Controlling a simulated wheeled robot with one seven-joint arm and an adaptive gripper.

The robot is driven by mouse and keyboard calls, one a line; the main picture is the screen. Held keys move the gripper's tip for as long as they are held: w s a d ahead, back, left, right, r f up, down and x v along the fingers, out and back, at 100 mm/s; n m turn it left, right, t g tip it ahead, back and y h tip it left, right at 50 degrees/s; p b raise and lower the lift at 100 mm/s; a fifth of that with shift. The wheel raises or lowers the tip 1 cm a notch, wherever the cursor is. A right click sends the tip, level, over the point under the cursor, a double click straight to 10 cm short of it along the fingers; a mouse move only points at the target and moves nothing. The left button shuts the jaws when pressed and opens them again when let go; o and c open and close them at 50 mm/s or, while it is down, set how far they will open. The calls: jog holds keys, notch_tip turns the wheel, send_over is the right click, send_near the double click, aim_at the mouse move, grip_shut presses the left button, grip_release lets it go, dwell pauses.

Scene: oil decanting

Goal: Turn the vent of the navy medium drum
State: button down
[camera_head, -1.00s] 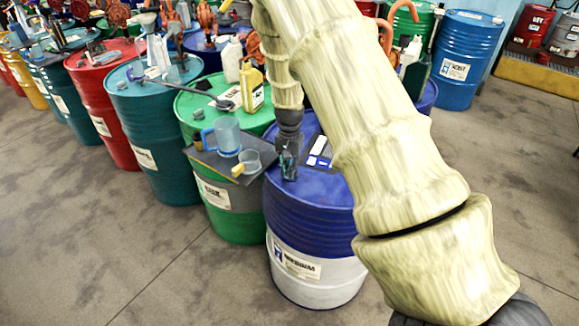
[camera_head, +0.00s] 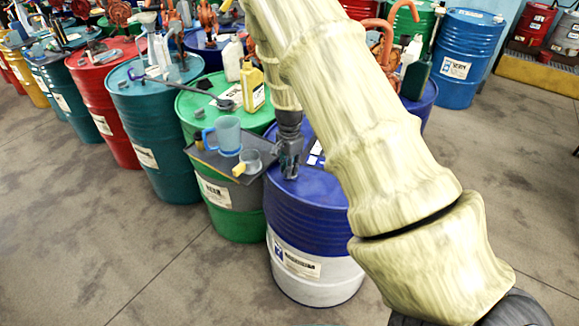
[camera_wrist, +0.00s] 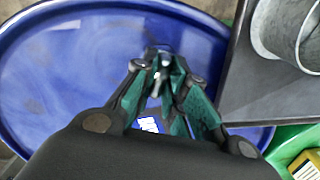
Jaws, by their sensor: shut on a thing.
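The navy medium drum (camera_head: 300,208) stands upright in the middle of the head view, with a navy top and a white lower band bearing a label. Its blue lid (camera_wrist: 60,75) fills most of the wrist view. My gripper (camera_head: 290,172) points down at the left part of the lid, near the rim. In the wrist view my gripper (camera_wrist: 160,62) has its fingertips closed together on the vent, a small piece mostly hidden between the fingers. A white label on the lid shows between the fingers.
A dark tray (camera_head: 215,160) on the green drum (camera_head: 240,226) beside it holds a blue jug (camera_head: 226,135) and a clear measuring cup (camera_head: 250,160), close to my gripper's left. The tray's edge (camera_wrist: 232,85) overhangs near the lid. Open floor lies in front.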

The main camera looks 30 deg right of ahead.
jog(key=shift+d+r, duration=0.1)
jog(key=c, duration=1.4)
grip_release()
jog(key=shift+c, duration=0.2)
notch_tip(320, 180, up, 12)
